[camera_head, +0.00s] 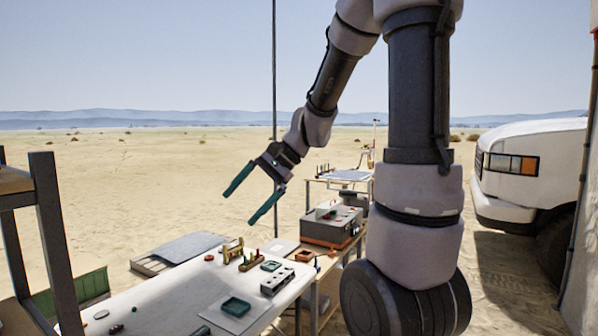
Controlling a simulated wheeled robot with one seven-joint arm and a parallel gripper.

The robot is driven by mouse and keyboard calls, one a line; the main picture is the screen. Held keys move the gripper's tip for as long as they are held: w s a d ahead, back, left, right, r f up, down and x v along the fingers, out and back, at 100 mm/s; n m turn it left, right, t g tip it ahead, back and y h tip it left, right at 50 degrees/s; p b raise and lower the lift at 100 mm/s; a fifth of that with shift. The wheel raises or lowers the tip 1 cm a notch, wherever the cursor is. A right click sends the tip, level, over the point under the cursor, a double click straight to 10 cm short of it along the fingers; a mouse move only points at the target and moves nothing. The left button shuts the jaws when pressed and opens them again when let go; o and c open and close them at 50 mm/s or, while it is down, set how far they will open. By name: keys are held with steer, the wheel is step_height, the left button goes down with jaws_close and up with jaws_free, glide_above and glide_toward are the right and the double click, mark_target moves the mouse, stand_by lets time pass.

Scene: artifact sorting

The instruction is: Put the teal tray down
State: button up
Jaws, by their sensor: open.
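A small square teal tray (236,306) sits flat on a pale sheet (222,317) on the white work table (150,293). A smaller dark teal item (271,266) lies farther back on the same table; I cannot tell what it is. My gripper (239,209) is open, its two teal fingers spread wide and nothing between them. It hangs in the air above the far part of the table in the picture, apart from the teal tray.
A grey slotted block (277,281), a small wooden rack (252,261) and small loose pieces (101,314) are on the table. A grey and orange case (331,225) stands behind on a wooden bench. A dark metal frame (50,240) rises at left; a white vehicle (530,170) stands at right.

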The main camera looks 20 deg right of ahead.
steer(key=s+d+r+n+t+h, duration=0.5)
steer(key=s+d+r, duration=0.3)
steer(key=s, duration=0.3)
steer(key=shift+s+d+h, duration=0.2)
steer(key=shift+s+h, duration=0.05)
steer(key=shift+h, duration=0.45)
